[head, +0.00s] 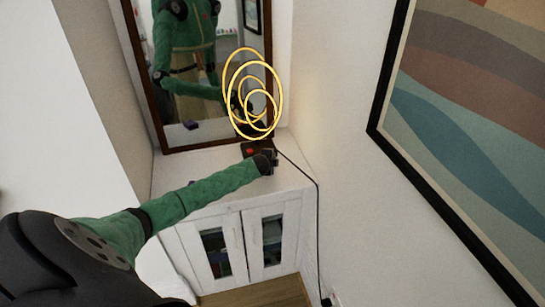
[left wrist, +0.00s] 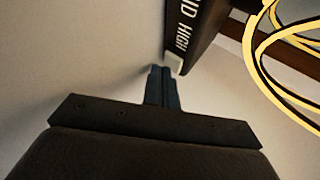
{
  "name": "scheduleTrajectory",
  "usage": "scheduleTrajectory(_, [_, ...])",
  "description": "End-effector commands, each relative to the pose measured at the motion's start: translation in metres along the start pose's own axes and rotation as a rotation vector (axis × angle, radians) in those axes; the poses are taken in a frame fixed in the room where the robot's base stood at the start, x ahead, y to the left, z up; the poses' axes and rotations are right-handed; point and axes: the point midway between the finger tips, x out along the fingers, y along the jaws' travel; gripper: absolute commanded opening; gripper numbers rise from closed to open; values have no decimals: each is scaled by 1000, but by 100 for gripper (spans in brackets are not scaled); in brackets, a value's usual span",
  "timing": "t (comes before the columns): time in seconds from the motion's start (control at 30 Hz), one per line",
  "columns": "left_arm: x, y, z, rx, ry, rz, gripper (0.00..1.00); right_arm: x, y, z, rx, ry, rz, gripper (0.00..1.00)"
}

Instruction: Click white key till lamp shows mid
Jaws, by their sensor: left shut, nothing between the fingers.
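The lamp (head: 279,104) has glowing yellow rings and stands on the white cabinet in front of the mirror. Its rings also show at the right of the left wrist view (left wrist: 249,52). A dark box (left wrist: 190,28) carries white lettering, "HIGH" and a cut-off "ID" above it. The white key (left wrist: 174,62) sits at the box's near end, just beside my fingertips. My left gripper (left wrist: 162,70) is shut and empty; I cannot tell whether it touches the key. In the head view my left gripper (head: 272,160) is by the lamp's base. My right gripper is not in view.
The white cabinet (head: 225,194) has two glass-paned doors. A dark-framed mirror (head: 140,75) leans behind the lamp. A black cord (head: 317,215) runs down the right wall. A framed picture (head: 470,110) hangs at right. A red spot (head: 250,151) shows on the dark base.

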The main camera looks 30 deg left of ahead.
Motion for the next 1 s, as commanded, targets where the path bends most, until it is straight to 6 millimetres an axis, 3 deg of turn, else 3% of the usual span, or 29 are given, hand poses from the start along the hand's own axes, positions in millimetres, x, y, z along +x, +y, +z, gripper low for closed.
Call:
scheduleTrajectory(0.43, [-6,5,-5,1,0,0,0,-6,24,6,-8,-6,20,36])
scheduleTrajectory(0.6, [-8,6,-6,1,0,1,0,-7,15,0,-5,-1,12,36])
scheduleTrajectory(1.0, [-29,20,-22,1,1,1,0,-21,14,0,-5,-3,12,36])
